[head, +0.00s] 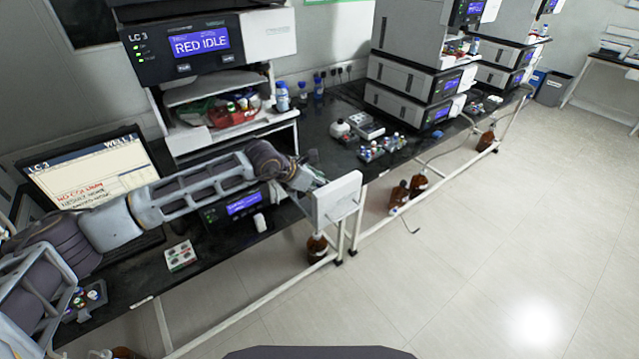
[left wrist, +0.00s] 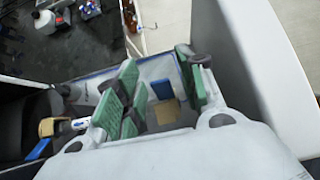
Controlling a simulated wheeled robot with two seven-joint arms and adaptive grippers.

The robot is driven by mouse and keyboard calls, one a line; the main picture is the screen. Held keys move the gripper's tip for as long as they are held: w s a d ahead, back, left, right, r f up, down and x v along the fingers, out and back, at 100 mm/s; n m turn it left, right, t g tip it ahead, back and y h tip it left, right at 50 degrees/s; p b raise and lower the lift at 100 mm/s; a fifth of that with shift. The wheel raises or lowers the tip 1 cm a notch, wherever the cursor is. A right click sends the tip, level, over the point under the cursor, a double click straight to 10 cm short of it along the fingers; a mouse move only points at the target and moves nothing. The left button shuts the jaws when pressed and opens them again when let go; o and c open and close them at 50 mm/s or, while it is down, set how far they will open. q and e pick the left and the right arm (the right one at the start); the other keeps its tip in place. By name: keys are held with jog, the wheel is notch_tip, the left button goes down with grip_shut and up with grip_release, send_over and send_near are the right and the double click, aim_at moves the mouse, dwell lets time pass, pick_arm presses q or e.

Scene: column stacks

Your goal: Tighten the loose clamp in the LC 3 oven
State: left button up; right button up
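The LC 3 stack stands at the left of the head view, its top unit (head: 195,45) reading "RED IDLE". A lower unit (head: 240,207) with a lit display sits behind my left arm. A pale panel (head: 340,198), seemingly an open door, stands out at its right. My left gripper (head: 308,184) is beside this panel, its fingers mostly hidden there. In the left wrist view the green-padded fingers (left wrist: 160,88) are apart. Beyond the gap, a blue piece (left wrist: 162,89) and a tan piece (left wrist: 167,112) show in a pale recess. I cannot identify the clamp. My right gripper is out of view.
A monitor (head: 88,175) labelled LC 3 stands at the left. A vial tray (head: 382,146) sits on the dark bench to the right of the stack. Brown bottles (head: 317,247) stand below bench level. The floor at the right is clear.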

pick_arm(q)
grip_shut()
jog(key=shift+w+d+f+g+y+b, duration=0.25)
jog(key=shift+d+g+y, duration=0.2)
jog(key=shift+g+y, duration=0.4)
jog(key=shift+w+d+f+g+y+b, duration=0.15)
jog(key=shift+g+y+b, duration=0.1)
jog(key=shift+y, duration=0.25)
jog(key=shift+w+d+f+g+y+b, duration=0.1)
jog(key=shift+g+y, duration=0.1)
jog(key=shift+y, duration=0.25)
grip_release()
